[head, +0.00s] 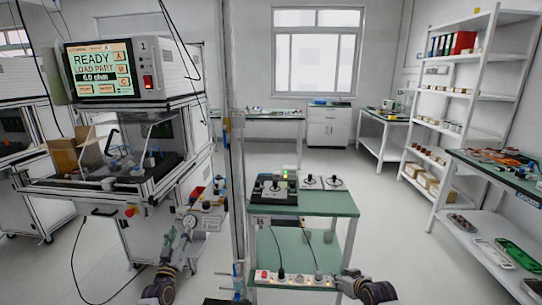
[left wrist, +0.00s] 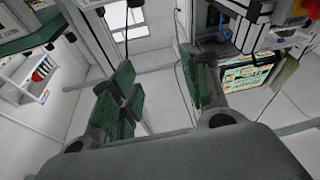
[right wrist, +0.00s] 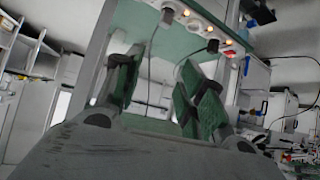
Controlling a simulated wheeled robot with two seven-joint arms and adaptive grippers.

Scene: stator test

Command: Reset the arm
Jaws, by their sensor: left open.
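My left gripper (left wrist: 158,66) is open in the left wrist view, with its green-padded fingers apart and nothing between them. My right gripper (right wrist: 162,62) is also open and empty in the right wrist view, its green-padded fingers spread. In the head view, my left arm (head: 160,288) comes in low at the left of centre and my right arm (head: 372,291) low at the right. The fingers are hard to make out there. The tester (head: 110,72) at the upper left has a screen reading READY, LOAD PART. It also shows in the left wrist view (left wrist: 250,72), tilted.
A green-topped table (head: 322,203) stands ahead, bearing a black fixture (head: 272,188) with a green light and two pale plates with dark parts. A power strip (head: 292,277) is on its lower level. A vertical post (head: 238,150) rises left of it. Shelving (head: 455,95) stands right.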

